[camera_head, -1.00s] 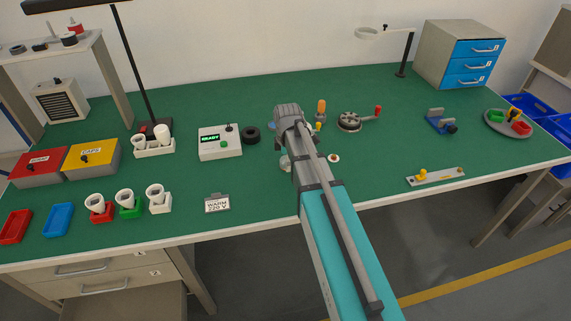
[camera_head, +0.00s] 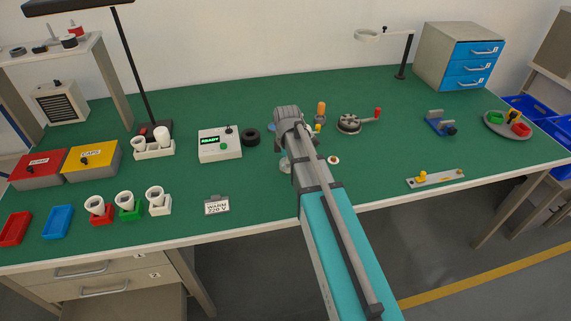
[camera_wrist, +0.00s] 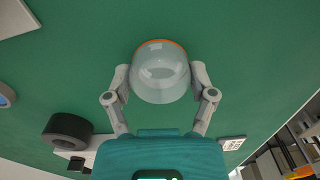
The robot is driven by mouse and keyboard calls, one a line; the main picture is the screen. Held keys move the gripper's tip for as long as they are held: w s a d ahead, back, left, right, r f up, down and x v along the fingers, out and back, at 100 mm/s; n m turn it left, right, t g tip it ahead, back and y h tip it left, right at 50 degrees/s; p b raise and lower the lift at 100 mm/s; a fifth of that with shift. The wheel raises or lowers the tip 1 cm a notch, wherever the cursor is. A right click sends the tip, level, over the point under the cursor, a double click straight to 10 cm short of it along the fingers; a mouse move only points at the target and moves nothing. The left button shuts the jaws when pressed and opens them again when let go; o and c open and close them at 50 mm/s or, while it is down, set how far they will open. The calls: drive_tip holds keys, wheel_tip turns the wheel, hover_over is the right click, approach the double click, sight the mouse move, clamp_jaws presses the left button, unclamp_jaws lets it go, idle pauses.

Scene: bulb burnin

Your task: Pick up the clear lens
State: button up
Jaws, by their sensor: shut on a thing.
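The clear lens (camera_wrist: 160,75) is a see-through dome in the upper middle of the wrist view. An orange edge shows along its far rim. My gripper (camera_wrist: 160,88) has one finger on each side of the lens and is shut on it. In the head view a small pale part, likely the lens (camera_head: 285,163), shows at the left of my arm; my arm hides most of my gripper there. I cannot tell whether the lens touches the green bench.
A black ring (camera_head: 251,135) and a white tester reading READY (camera_head: 219,144) stand to the left. A crank device (camera_head: 349,123) and an orange-topped piece (camera_head: 321,108) stand close behind on the right. A WARM 220 V sign (camera_head: 217,205) is at front left.

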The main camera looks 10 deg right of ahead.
drive_tip(key=shift+r, duration=0.2)
wheel_tip(320, 180, up, 3)
drive_tip(key=p, duration=0.3)
drive_tip(key=s+r+p, duration=0.9)
drive_tip(key=s+p, duration=0.1)
drive_tip(key=s, duration=0.4)
drive_tip(key=shift+r, duration=0.3)
drive_tip(key=shift+a, duration=0.1)
drive_tip(key=shift+r, duration=0.1)
drive_tip(key=shift+r+p, duration=2.2)
drive_tip(key=shift+p, duration=0.1)
